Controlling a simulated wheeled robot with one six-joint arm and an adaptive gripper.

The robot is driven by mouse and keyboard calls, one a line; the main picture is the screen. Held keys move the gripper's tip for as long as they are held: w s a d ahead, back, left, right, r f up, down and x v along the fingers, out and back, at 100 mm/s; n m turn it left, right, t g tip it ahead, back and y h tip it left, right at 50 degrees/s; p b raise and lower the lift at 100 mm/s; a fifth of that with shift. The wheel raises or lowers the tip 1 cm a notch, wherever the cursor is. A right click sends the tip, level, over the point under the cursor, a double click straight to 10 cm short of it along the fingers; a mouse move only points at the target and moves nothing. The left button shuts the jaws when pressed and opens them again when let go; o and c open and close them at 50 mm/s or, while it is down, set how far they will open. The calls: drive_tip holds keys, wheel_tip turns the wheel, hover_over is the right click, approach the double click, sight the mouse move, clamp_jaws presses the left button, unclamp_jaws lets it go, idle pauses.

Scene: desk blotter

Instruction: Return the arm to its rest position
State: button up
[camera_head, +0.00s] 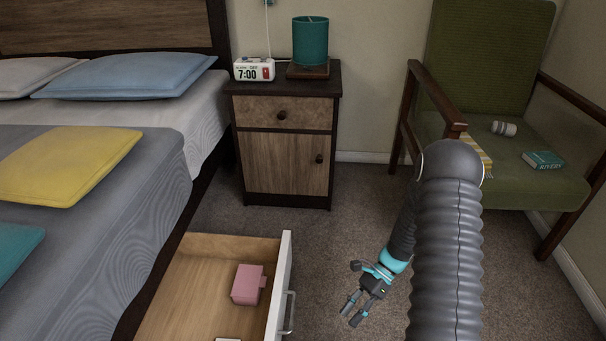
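My gripper (353,308) hangs low over the carpet, to the right of an open drawer (287,285) and apart from its handle (290,311). Its fingers point down and to the left, with a visible gap between them and nothing held. My arm reaches from the bottom right of the view, bends near the green armchair, and comes down to the gripper.
The drawer, under the bed (130,226), holds a pink box-like object (248,285). A nightstand (284,137) with a clock (254,69) and teal lamp (310,42) stands behind. Carpet between is clear.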

drive_tip(key=s+r+n+t+h+p, duration=0.2)
drive_tip(key=s+r+n+t, duration=0.2)
drive_tip(key=r, duration=1.1)
drive_tip(key=s+d+r+n+t+h+p, duration=0.1)
drive_tip(key=r+n, duration=0.5)
drive_tip(key=r, duration=0.9)
drive_tip(key=s+d+r+n+t+h+p, duration=0.1)
drive_tip(key=s+r+n+t+h+p, duration=0.2)
drive_tip(key=r, duration=1.1)
drive_tip(key=s+n+t+h, duration=0.2)
drive_tip(key=s+t, duration=0.2)
drive_tip(key=shift+s+d+r+t, duration=0.2)
drive_tip(key=shift+s+r+t, duration=0.2)
